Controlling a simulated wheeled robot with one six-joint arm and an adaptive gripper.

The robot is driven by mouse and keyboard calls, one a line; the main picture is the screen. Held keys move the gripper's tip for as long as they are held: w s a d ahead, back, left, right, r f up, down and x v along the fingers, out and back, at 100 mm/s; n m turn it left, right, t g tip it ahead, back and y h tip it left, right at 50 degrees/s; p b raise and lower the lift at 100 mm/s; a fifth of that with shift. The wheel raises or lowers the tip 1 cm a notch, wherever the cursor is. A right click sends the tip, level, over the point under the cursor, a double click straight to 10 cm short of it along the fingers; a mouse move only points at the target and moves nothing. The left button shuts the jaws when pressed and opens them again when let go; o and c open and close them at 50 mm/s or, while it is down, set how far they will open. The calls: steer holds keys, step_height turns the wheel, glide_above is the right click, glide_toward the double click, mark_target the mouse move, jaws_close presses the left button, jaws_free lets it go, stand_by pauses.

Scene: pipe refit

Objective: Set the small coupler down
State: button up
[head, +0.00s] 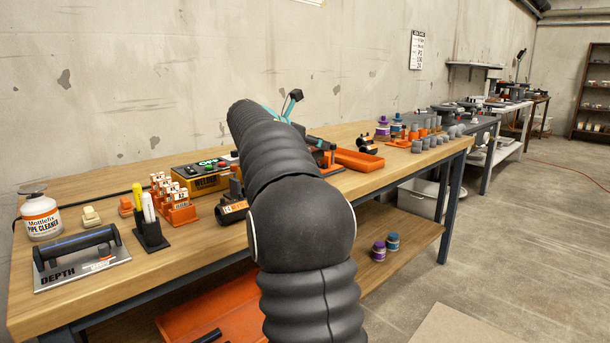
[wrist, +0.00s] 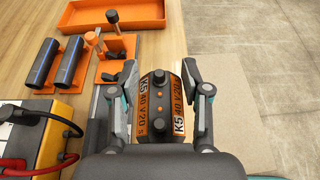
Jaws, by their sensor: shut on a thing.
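In the wrist view my gripper (wrist: 163,88) is shut on the small coupler (wrist: 161,112). The coupler is a black block with orange labels reading K5, 40 V and 20 s, and small studs face the camera. A finger presses on each side of it. The bench edge runs up behind it, with wood at left and floor at right. I cannot tell its height above the bench. In the head view my arm hides most of the gripper area. A black cylinder with an orange label (head: 232,212) shows left of the arm; I cannot tell whether it is the held coupler.
The workbench (head: 170,260) carries the yellow welder (head: 200,179), with cables, and an orange tray (head: 358,160). A black and orange piece (head: 366,144) sits near the tray.

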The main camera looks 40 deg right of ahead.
steer(key=a+f, duration=0.2)
steer(key=a, duration=0.1)
steer(key=shift+f+b, duration=0.8)
steer(key=shift+f, duration=1.15)
steer(key=shift+f, duration=0.65)
steer(key=o, duration=1.1)
steer(key=shift+f, duration=0.1)
steer(key=shift+o, duration=0.2)
steer(key=v, duration=0.8)
steer(key=r+p+v, duration=0.1)
steer(key=v, duration=0.3)
steer(key=shift+r, duration=0.25)
